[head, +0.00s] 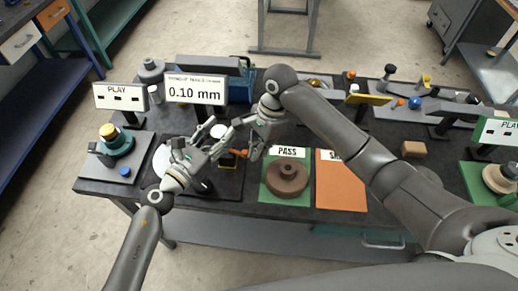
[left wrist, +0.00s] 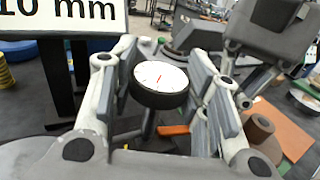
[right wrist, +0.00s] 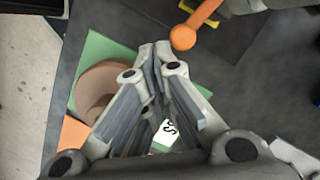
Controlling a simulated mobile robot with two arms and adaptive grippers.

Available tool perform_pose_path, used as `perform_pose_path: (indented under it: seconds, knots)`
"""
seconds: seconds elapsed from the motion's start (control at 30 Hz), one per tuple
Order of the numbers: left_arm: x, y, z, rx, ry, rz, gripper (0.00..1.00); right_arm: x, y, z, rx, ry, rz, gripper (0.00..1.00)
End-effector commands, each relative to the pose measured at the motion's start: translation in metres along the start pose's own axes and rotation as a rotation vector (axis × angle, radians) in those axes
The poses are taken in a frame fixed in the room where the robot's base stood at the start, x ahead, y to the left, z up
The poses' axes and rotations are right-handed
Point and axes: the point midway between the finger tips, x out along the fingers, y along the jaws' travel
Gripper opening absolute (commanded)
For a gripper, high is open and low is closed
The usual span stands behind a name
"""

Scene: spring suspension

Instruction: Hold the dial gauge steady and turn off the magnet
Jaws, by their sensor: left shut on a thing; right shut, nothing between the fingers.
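The dial gauge (head: 218,131) has a round white face and a dark rim. In the left wrist view the gauge (left wrist: 160,82) sits face-up between the fingers of my left gripper (head: 214,134), which is shut on it. An orange lever with a ball end (head: 240,153) projects from the dark, yellow-marked magnet base (head: 228,160) below the gauge. My right gripper (head: 254,152) is shut and empty, just right of the lever. In the right wrist view the lever's ball (right wrist: 183,37) lies just beyond the fingertips (right wrist: 158,50); contact is not clear.
A brown disc (head: 287,176) lies on the green PASS mat (head: 271,197), with an orange mat (head: 340,190) beside it. A "0.10 mm" display (head: 194,91) stands behind the gauge. A teal and yellow part (head: 115,142) stands at the left. My right arm crosses above the bench's right half.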

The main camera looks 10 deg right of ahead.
Motion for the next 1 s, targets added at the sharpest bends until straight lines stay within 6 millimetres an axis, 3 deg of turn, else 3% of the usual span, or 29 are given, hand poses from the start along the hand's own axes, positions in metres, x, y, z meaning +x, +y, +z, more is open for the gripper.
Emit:
perform_pose_path:
  seconds: [1.0]
  knots:
    - [0.001,-0.006,-0.001,-0.008,0.002,-0.012,0.07,-0.001,-0.018,0.005,-0.002,-0.005,-0.009,0.00]
